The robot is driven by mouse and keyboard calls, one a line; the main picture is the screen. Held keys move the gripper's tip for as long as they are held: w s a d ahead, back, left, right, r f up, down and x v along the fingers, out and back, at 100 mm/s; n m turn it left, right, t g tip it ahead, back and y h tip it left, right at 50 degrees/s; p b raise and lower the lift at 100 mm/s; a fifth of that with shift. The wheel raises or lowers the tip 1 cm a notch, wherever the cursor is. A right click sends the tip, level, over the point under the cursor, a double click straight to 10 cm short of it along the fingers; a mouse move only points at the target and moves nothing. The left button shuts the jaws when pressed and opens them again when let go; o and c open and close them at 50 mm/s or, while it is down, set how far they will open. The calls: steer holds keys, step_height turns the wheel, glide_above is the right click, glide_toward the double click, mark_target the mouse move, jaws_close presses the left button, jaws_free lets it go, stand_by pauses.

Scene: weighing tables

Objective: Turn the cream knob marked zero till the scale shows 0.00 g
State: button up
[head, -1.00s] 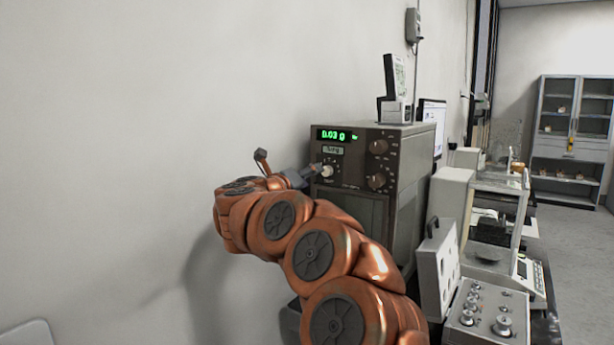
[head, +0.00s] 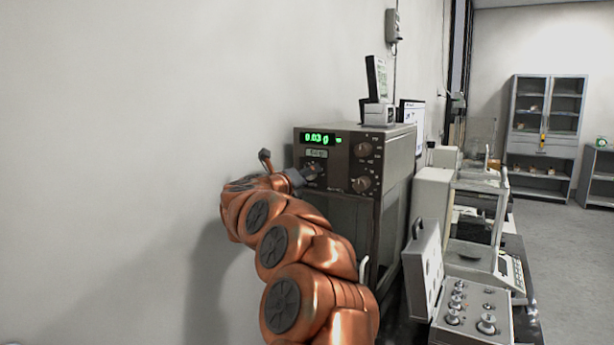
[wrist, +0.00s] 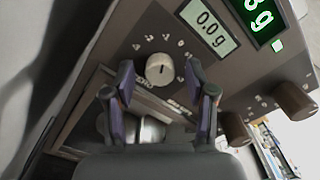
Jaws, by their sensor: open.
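The cream knob (wrist: 160,69) is on the dark front panel of the scale (head: 338,165), with printed marks around it. My gripper (wrist: 160,75) is open, its two fingers apart with the knob between and just beyond their tips in the wrist view. I see no finger touching it. In the head view my gripper (head: 306,174) is at the panel and mostly hides the knob. The green display (head: 316,138) reads 0.03 g. The wrist view shows only part of this display (wrist: 258,17).
A small grey readout (wrist: 208,27) beside the green display shows 0.0 g. Two brown knobs (head: 363,149) (head: 361,184) sit to the right on the panel. A case of metal weights (head: 470,310) stands at lower right. The white wall is close on the left.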

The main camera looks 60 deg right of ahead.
jaws_close()
stand_by(0.6)
steer(key=shift+n, duration=0.3)
steer(key=shift+n+p, duration=1.7)
steer(key=shift+n, duration=0.9)
steer(key=shift+f, duration=0.1)
jaws_free()
